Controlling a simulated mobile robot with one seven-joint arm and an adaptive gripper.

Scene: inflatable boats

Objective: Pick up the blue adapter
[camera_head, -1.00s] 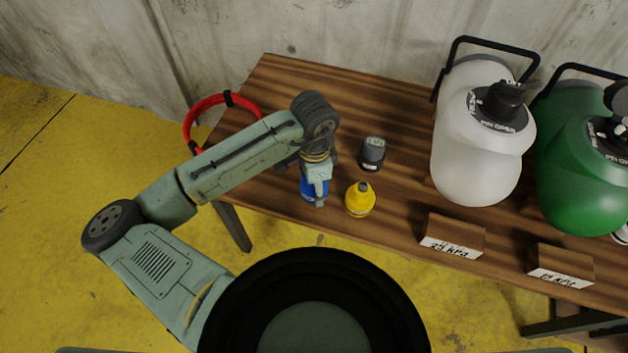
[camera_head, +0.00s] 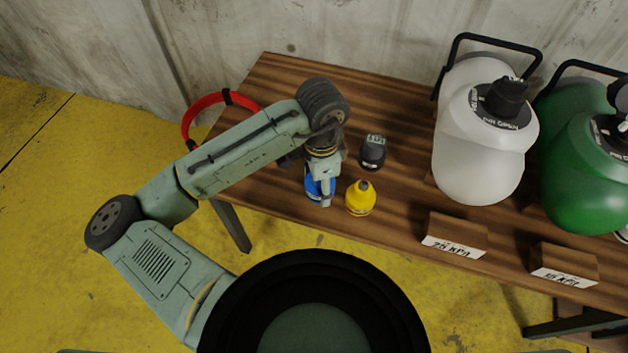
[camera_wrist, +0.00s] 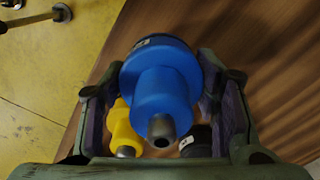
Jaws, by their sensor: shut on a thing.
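The blue adapter (camera_wrist: 165,85) is between the two fingers of my gripper (camera_wrist: 163,112) in the wrist view, with its grey nozzle end toward the camera. My gripper is shut on it. In the head view the blue adapter (camera_head: 314,191) shows partly behind my gripper (camera_head: 322,190), over the left part of the wooden table. From these views I cannot tell whether it is clear of the tabletop.
A yellow adapter (camera_head: 360,198) stands just right of my gripper, and a dark grey adapter (camera_head: 373,152) behind it. A white tank (camera_head: 478,150), a green tank (camera_head: 580,165) and labelled wooden blocks (camera_head: 455,236) stand further right. A red ring (camera_head: 190,118) is at the table's left end.

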